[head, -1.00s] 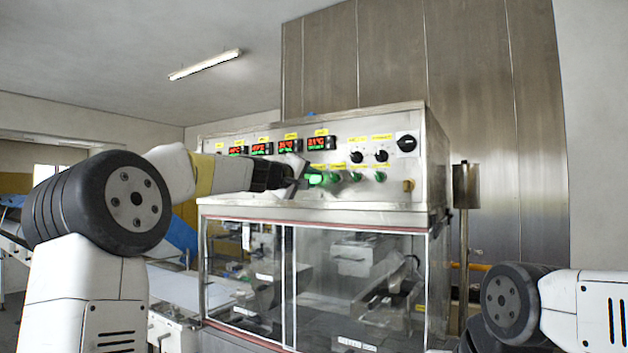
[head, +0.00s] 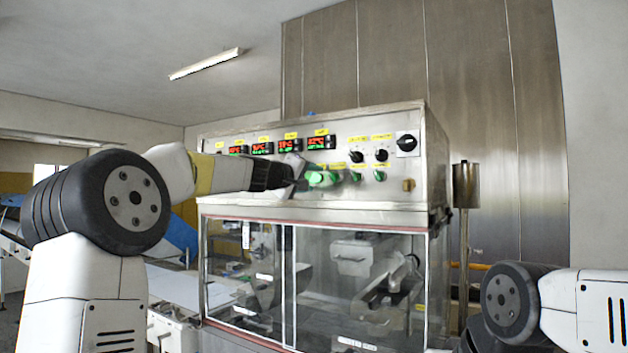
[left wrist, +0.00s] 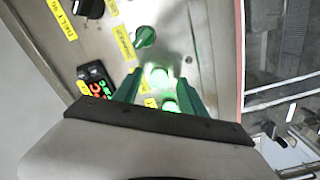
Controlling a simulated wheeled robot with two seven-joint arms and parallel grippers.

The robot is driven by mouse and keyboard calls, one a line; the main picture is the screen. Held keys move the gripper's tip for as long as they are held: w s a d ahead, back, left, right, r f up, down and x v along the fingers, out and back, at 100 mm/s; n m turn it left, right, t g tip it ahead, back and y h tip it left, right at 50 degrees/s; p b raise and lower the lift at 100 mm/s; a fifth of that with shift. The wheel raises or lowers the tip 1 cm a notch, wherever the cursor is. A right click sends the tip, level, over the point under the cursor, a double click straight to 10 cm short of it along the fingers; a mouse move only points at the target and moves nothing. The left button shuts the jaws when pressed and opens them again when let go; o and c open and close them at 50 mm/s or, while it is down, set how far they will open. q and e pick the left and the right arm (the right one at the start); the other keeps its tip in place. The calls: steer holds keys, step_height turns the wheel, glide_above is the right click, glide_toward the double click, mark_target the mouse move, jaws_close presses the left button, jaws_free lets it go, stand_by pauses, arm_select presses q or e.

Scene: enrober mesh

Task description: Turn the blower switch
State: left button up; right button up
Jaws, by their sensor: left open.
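The control panel (head: 395,191) of a steel machine carries a row of green knobs and lit green buttons under yellow labels. The label text is too small to read, so I cannot tell which one is the blower switch. My left gripper (head: 312,174) is open at the panel by the green-lit controls. In the left wrist view its fingers (left wrist: 158,82) stand either side of a glowing green button (left wrist: 160,76), with another lit green control (left wrist: 169,105) between them. Contact cannot be told. A green knob (left wrist: 145,37) lies just beyond the fingertips. My right gripper is out of view.
Black knobs (head: 356,156) and a larger black rotary switch (head: 407,143) sit to the right on the panel. Red and green displays (head: 318,142) are above the gripper. Glass doors (head: 360,280) are below. A steel post (head: 466,185) stands right of the machine.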

arm_select(q)
steer(key=v, duration=0.7)
steer(key=shift+s+a, duration=0.15)
steer(key=shift+s, duration=0.15)
steer(key=s+d+f+m+g+y, duration=0.1)
steer(key=s+d+f+m+g, duration=0.1)
steer(key=s+f, duration=0.45)
steer(key=s+d+f+m+g, duration=0.2)
steer(key=s+f+m+g, duration=0.1)
steer(key=s+f, duration=0.4)
steer(key=s+a+f+m+g+y, duration=0.1)
steer(key=s+a+f, duration=0.3)
steer(key=s+f, duration=0.6)
steer(key=s+a+f+g+y, duration=0.3)
steer(key=s+a+f+y, duration=0.1)
steer(key=s+f, duration=0.7)
steer(key=shift+s+a+m+g, duration=0.3)
steer(key=shift+s+a+m, duration=0.1)
steer(key=shift+s+a, duration=0.55)
steer(key=shift+s+d, duration=0.1)
steer(key=shift+d, duration=0.1)
